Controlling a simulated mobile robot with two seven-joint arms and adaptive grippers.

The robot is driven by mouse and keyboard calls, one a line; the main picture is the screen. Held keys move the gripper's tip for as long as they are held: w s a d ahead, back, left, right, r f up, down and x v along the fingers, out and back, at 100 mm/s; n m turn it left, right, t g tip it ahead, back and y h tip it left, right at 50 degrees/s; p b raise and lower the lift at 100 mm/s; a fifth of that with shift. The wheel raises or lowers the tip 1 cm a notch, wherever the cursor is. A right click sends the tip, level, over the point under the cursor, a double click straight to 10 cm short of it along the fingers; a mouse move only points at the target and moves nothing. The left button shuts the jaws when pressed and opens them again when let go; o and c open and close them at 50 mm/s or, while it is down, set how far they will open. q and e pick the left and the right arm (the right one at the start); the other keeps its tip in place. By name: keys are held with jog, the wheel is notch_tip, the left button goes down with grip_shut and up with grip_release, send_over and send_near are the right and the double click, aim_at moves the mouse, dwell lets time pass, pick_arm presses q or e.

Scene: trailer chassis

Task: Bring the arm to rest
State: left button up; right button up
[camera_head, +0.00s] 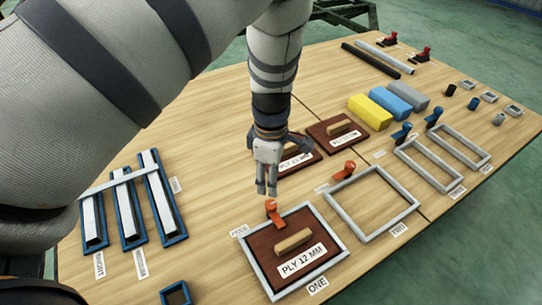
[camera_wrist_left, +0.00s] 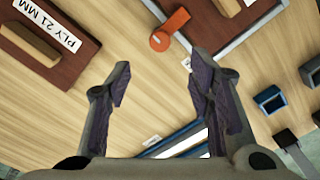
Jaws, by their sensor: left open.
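My left gripper (camera_head: 267,188) hangs pointing down above the wooden table (camera_head: 215,115), just behind the orange clamp (camera_head: 272,210) of frame one. In the left wrist view my left gripper (camera_wrist_left: 155,80) has its two fingers spread wide, with only bare table between them. The orange clamp (camera_wrist_left: 170,30) shows beyond the fingertips. The PLY 12 MM board (camera_head: 265,243) lies inside the grey frame ONE (camera_head: 335,238), apart from the gripper. My right gripper is in neither view.
Further boards with wooden handles, including one marked PLY 21 MM (camera_wrist_left: 50,30), lie behind the gripper. Empty frame TWO (camera_head: 405,205) lies to the right. Blue trays with pale strips (camera_head: 160,195) stand at left. Yellow (camera_head: 370,112), blue and grey blocks stand at right.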

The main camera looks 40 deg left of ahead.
pick_arm(q)
jog(key=shift+r, duration=0.55)
jog(key=s+a+f+m+g+y+p, duration=0.1)
jog(key=s+f+m+p, duration=0.2)
jog(key=s, duration=0.6)
jog(key=s+a+f+m+g+y+p, duration=0.1)
jog(key=s+m+p, duration=0.3)
jog(key=s, duration=0.5)
jog(key=s+d+r+m+h+p, duration=0.1)
jog(key=s+d+r+m+p, duration=0.1)
jog(key=s+m, duration=0.5)
jog(key=s+d+r+m+h+p, duration=0.1)
jog(key=s+d+m, duration=0.4)
jog(key=s, duration=0.8)
notch_tip(320, 180, up, 2)
jog(key=m+p, duration=0.1)
jog(key=m, duration=0.2)
jog(key=shift+s+d, duration=0.15)
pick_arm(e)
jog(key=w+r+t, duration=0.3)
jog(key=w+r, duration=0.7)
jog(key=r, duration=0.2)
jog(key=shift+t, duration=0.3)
